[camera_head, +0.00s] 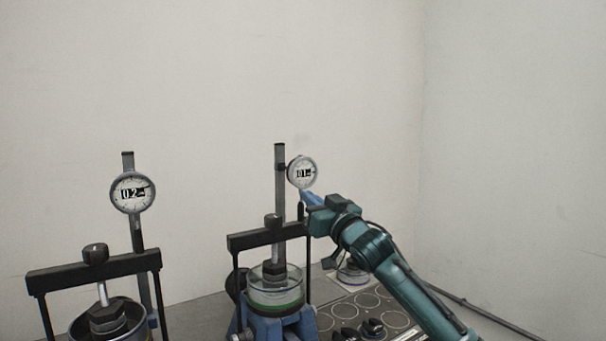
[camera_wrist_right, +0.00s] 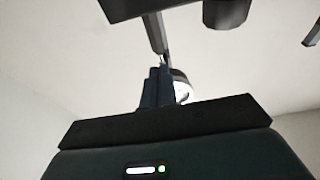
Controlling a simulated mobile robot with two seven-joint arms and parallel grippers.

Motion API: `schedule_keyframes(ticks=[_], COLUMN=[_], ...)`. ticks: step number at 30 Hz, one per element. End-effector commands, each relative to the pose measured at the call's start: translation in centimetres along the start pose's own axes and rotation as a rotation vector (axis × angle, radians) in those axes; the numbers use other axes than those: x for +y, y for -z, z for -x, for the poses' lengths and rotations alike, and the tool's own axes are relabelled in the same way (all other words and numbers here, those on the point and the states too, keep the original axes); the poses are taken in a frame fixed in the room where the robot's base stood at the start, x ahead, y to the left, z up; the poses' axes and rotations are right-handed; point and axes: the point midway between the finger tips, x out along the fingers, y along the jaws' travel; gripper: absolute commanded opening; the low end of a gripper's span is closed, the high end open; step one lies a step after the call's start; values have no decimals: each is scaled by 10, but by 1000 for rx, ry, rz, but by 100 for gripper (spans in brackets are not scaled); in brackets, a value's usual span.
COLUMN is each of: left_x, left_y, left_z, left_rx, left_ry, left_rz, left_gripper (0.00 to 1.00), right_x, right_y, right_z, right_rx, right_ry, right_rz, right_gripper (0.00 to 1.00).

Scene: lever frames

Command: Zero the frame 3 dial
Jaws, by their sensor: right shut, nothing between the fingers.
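Two round dials on posts show in the head view. The left dial (camera_head: 132,192) has a dark label that seems to read 02. The right dial (camera_head: 301,171) has one that seems to read 01. I cannot make out a 3 on either. My right gripper (camera_head: 304,193) is just below the right dial, fingers pointing up toward its lower rim; whether they touch it I cannot tell. In the right wrist view the fingers (camera_wrist_right: 157,88) are together and empty, with a pale round edge (camera_wrist_right: 181,86) partly hidden behind them. My left gripper is not in view.
Each dial stands above a lever frame with a black crossbar, the left one (camera_head: 95,270) and the middle one (camera_head: 262,238). A glass dish (camera_head: 275,297) sits in the middle frame. A panel with ring outlines (camera_head: 345,311) lies at lower right. Bare walls surround the bench.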

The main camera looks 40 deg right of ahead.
Motion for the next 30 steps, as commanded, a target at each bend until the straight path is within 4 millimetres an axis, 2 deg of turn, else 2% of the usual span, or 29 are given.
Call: schedule_keyframes(ticks=[13, 30], left_x=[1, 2], left_y=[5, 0], left_z=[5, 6], left_rx=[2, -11], left_ry=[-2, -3], left_rz=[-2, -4], left_gripper=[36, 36], right_x=[0, 0], right_y=[6, 9], right_z=[-1, -2], right_rx=[0, 7], right_ry=[0, 1], right_rz=[0, 1], right_gripper=[0, 0])
